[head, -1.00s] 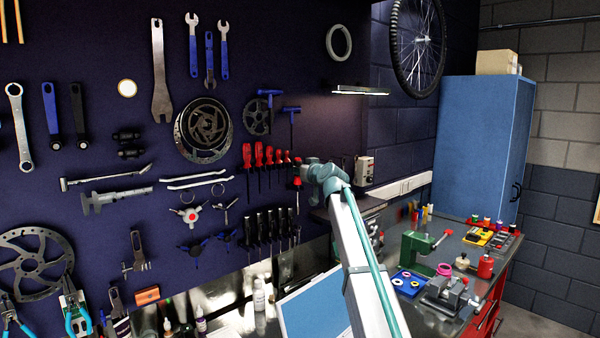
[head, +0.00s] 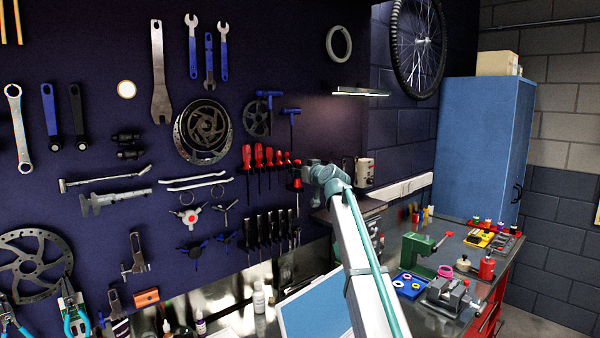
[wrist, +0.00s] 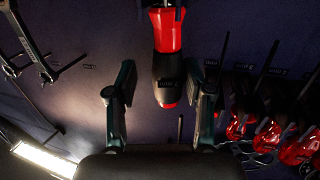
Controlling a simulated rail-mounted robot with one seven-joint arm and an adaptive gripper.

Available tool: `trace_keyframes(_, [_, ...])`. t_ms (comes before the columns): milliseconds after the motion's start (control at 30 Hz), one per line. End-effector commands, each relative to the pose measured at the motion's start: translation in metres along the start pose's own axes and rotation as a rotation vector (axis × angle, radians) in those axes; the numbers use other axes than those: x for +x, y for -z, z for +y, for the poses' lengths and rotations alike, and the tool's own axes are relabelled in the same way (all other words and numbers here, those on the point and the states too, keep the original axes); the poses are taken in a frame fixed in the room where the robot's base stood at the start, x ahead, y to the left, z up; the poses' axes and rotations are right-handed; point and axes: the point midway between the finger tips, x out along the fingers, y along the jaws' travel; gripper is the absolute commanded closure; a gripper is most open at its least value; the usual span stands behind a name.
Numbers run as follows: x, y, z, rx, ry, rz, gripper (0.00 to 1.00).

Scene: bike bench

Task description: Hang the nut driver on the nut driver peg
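The nut driver (wrist: 165,40) has a red handle with a black end and shows at the top middle of the wrist view. Its shaft leaves the top edge of that view. My gripper (wrist: 158,88) is open, with one finger on each side of the handle and a visible gap on both sides. In the head view, my gripper (head: 308,174) is close to the tool board, and a red and black handle (head: 297,185) shows beside it. The peg is not clearly seen behind the handle, and I cannot tell whether the tool rests on it.
Several red-handled screwdrivers (head: 258,156) hang just left of my gripper, and they show at the right of the wrist view (wrist: 290,150). Black-handled drivers (head: 262,225) hang below. A lit lamp bar (head: 360,91) juts from the wall above right. A crowded bench (head: 405,310) stands lower right.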

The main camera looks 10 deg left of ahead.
Motion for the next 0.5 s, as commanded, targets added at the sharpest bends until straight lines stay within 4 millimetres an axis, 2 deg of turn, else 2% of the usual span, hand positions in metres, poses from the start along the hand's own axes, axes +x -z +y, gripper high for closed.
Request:
trace_keyframes(33, [-0.0008, -0.0016, -0.0046, 0.000, 0.007, -0.004, 0.38])
trace_keyframes(500, [-0.0056, -0.0037, -0.0075, 0.000, 0.012, -0.007, 0.38])
